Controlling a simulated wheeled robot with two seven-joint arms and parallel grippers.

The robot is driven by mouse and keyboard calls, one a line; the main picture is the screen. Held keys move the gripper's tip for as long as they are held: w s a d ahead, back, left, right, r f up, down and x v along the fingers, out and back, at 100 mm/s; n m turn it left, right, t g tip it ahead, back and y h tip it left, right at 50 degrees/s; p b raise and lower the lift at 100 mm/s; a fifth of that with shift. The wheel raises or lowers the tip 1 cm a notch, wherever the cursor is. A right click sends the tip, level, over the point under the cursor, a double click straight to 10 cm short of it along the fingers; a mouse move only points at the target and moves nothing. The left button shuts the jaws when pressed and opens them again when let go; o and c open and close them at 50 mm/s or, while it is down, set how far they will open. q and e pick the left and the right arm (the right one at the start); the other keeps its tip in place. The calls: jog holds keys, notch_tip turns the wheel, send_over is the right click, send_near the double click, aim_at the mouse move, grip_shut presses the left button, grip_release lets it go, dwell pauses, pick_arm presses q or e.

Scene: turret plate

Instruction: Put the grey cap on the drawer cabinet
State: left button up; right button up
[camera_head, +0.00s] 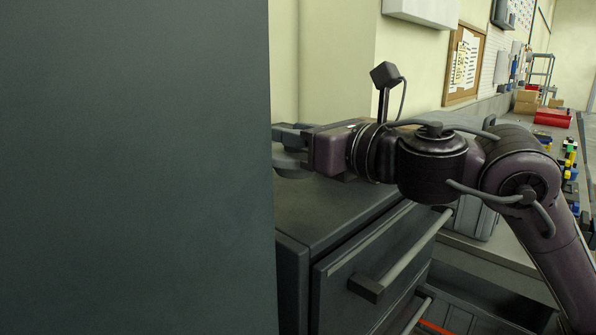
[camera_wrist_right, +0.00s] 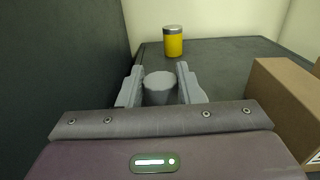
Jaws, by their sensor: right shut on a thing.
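The drawer cabinet (camera_head: 345,205) is dark grey, with bar-handled drawers on its front, and stands in the middle of the head view. My right gripper (camera_head: 283,150) is over its top, with its fingertips partly hidden behind a large dark panel. In the right wrist view the gripper (camera_wrist_right: 160,88) is shut on the grey cap (camera_wrist_right: 158,86), a plain round grey piece between the two fingers. The cabinet top (camera_wrist_right: 222,78) spreads out beneath and beyond it. I cannot tell whether the cap touches the top. My left gripper is not in view.
A tall dark panel (camera_head: 135,170) fills the left, close beside the gripper; it also shows in the wrist view (camera_wrist_right: 60,60). A yellow can with a grey lid (camera_wrist_right: 173,42) stands farther back on the cabinet top. A cardboard box (camera_wrist_right: 285,100) is at the right. A workbench (camera_head: 500,240) lies beyond.

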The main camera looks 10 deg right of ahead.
aim_at(298, 169)
jog(key=shift+f+b, duration=0.4)
jog(key=shift+f, duration=2.05)
jog(key=shift+f, duration=0.2)
jog(key=o, duration=1.1)
